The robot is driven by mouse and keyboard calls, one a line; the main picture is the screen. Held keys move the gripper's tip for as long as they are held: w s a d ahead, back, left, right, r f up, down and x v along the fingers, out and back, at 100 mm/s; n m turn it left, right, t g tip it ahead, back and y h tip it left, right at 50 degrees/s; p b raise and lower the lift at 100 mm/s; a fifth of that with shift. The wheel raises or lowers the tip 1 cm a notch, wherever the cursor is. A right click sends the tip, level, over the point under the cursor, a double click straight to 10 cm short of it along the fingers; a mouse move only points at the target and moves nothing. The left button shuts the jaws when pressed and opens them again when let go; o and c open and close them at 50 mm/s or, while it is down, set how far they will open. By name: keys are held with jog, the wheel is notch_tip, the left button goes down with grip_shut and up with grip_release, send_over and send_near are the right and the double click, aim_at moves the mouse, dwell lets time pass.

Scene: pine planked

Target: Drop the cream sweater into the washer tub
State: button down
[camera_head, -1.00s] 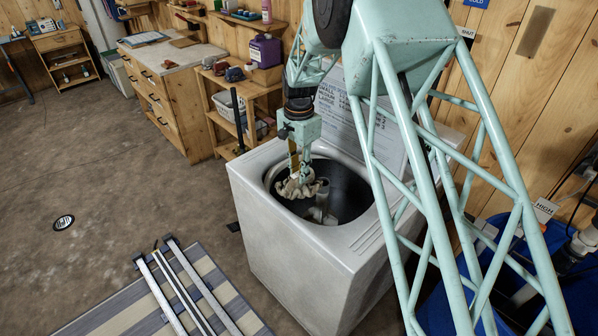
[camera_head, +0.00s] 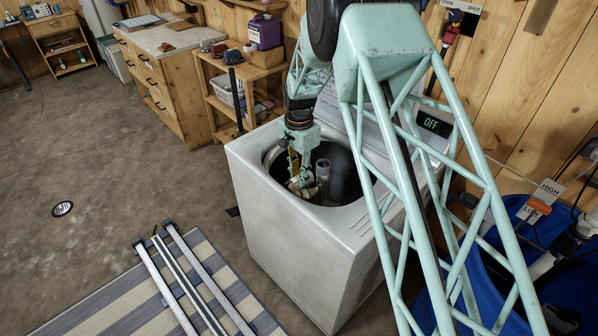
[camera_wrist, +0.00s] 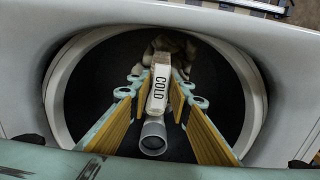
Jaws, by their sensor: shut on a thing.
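The cream sweater (camera_wrist: 172,43) is bunched at the fingertips of my gripper (camera_wrist: 163,82), inside the dark opening of the washer tub (camera_wrist: 62,75). My gripper is shut on it. In the head view my gripper (camera_head: 299,177) reaches down into the tub of the white washer (camera_head: 290,262); only a small pale part of the sweater (camera_head: 293,186) shows below the rim. How near the sweater is to the tub's bottom cannot be told.
A grey pipe-like post (camera_head: 323,170) rises inside the tub, close right of my gripper. A blue bin (camera_head: 572,268) stands at right. A striped mat (camera_head: 105,298) with metal rails lies at front left. Wooden shelves (camera_head: 225,105) stand behind the washer; the floor at left is clear.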

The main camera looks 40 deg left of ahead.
jog(key=shift+f+b, duration=0.5)
jog(key=shift+f, duration=1.8)
jog(key=c, duration=2.3)
grip_release()
jog(key=shift+r, duration=0.1)
jog(key=shift+r, duration=5.9)
jog(key=shift+d, duration=0.1)
